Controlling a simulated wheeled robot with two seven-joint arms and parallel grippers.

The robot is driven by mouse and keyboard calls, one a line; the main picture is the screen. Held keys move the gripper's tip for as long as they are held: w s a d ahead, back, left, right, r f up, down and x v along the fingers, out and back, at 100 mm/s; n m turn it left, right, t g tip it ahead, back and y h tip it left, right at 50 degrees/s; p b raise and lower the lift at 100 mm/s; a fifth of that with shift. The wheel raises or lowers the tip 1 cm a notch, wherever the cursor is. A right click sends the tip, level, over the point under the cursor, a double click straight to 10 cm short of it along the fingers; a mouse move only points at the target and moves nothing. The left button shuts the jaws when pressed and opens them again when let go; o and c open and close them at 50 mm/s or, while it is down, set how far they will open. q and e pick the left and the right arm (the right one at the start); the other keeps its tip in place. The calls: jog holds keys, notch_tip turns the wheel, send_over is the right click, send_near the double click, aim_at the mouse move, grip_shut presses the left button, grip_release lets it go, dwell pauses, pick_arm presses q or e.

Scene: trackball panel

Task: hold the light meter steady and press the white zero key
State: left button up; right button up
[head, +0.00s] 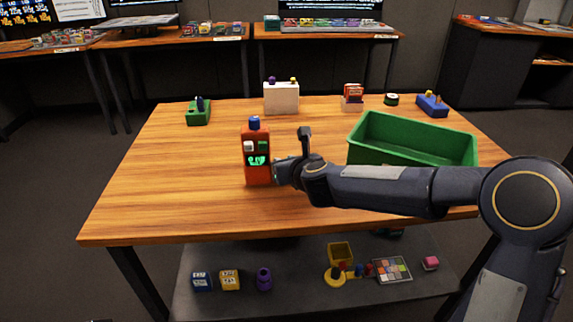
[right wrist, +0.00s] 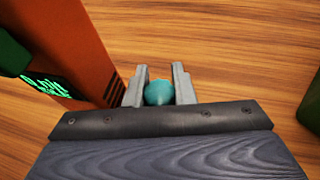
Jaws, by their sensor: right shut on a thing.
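The light meter (head: 257,174) is an orange-red upright box with a blue knob (head: 254,122) on top and a glowing green display (head: 257,161). The white zero key (head: 249,147) is on its front, above the display, beside a green key (head: 262,146). In the right wrist view the meter (right wrist: 75,50) stands at the left, close beside one finger. My right gripper (right wrist: 158,90) is shut on a rounded teal piece (right wrist: 158,94); whether this piece is joined to the meter I cannot tell. In the head view the gripper is at the meter's right side. My left gripper is not in view.
A green bin (head: 410,158) stands right of the meter, behind my right forearm. A white box (head: 281,98), a green block (head: 198,113) and a blue block (head: 432,105) are along the table's back. The wooden table (head: 165,190) is clear left of the meter.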

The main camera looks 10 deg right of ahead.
pick_arm(q)
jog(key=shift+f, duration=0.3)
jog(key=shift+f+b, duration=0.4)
jog(key=shift+b, duration=0.15)
dwell(0.4)
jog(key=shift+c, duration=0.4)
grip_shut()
dwell(1.5)
